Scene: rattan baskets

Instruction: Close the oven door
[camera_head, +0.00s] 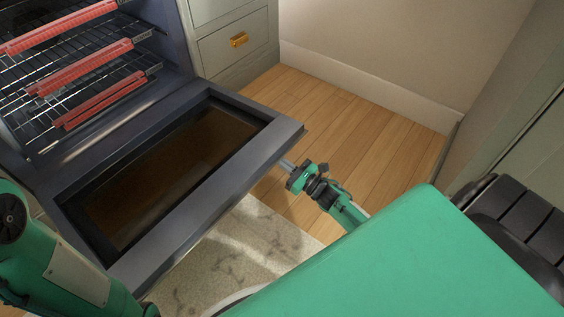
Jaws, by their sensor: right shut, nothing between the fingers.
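The oven door (200,228) is dark grey with a brown glass panel (175,165). It hangs open and lies about flat in front of the oven (165,45). My right gripper (286,164) is shut and empty beside the door's outer right edge, near its far corner. I cannot tell whether the fingertips touch the edge or pass under it. My left arm shows at the lower left, near the door's near corner; its gripper is out of view.
Wire racks with red edge guards (75,68) are inside the oven. A grey cabinet with a brass-handled drawer (238,45) stands right of the oven. Wooden floor (350,125) is clear to the right, up to the wall. A pale rug (240,240) lies below the door.

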